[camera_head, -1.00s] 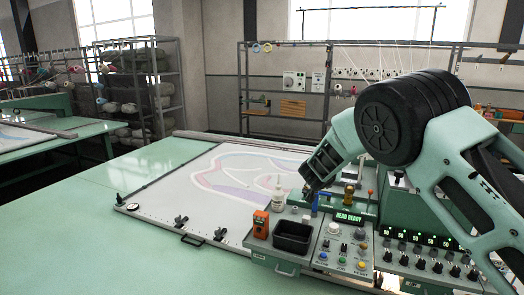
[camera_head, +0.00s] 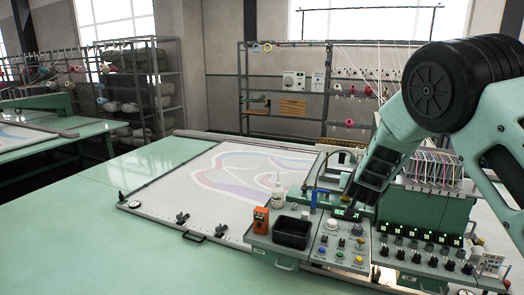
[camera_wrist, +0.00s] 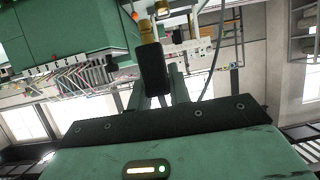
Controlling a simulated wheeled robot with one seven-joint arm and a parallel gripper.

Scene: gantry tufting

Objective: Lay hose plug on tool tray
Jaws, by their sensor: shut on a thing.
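A brass-coloured piece (camera_wrist: 147,30) shows just beyond the dark block and appears to be the hose plug. In the head view my gripper hides the plug, so I cannot tell whether it is still seated. The black open tool tray (camera_head: 276,236) lies left of my gripper on the console and looks empty.
An orange box (camera_head: 261,220) and a white bottle (camera_head: 278,191) stand near the tray's left and back. A blue upright piece (camera_head: 314,198) stands between tray and gripper. Buttons and knobs (camera_head: 340,252) lie in front. Threaded machine head (camera_head: 425,190) rises at right.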

